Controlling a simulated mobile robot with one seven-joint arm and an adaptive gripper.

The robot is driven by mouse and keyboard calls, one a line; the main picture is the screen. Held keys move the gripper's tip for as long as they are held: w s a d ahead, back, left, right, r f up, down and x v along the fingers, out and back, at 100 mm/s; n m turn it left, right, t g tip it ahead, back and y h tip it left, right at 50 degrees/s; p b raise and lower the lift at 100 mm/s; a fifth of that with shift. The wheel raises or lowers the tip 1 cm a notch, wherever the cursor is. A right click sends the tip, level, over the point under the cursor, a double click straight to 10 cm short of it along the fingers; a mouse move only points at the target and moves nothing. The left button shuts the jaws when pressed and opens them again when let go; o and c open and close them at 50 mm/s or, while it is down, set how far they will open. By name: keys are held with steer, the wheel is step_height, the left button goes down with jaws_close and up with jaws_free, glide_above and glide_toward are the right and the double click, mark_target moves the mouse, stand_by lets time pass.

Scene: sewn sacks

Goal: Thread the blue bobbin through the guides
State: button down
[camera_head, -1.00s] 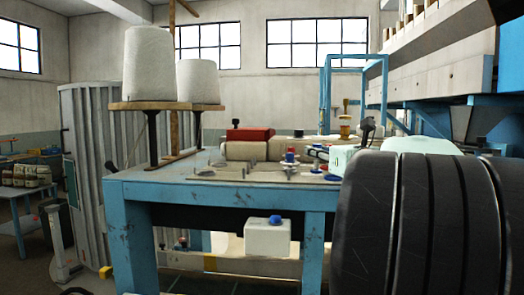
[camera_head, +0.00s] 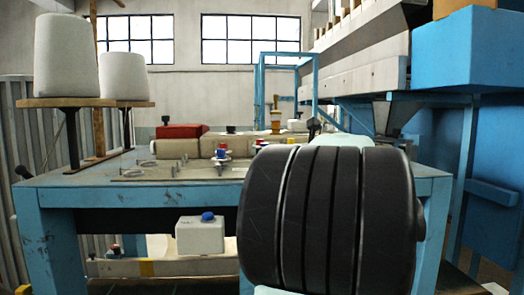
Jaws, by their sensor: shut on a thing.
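A small red, white and blue piece (camera_head: 223,152) stands on the blue-framed table (camera_head: 80,183). I cannot tell whether it is the blue bobbin. Thin metal pins and loops, which look like the guides (camera_head: 173,168), rise from a flat plate (camera_head: 150,175) on the table's left half. My gripper does not show; a large black ribbed part of my arm fills the lower middle right and hides the right of the tabletop. Whatever my gripper may hold cannot be seen.
Two white thread cones, a large one (camera_head: 70,55) and a smaller one (camera_head: 123,76), stand on wooden discs at left. A red box (camera_head: 181,131) sits at the table's back. A grey box with a blue button (camera_head: 200,235) hangs in front. Blue machinery (camera_head: 468,50) stands at right.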

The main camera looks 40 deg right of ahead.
steer(key=c, duration=1.7)
jaws_free()
steer(key=shift+c, duration=0.2)
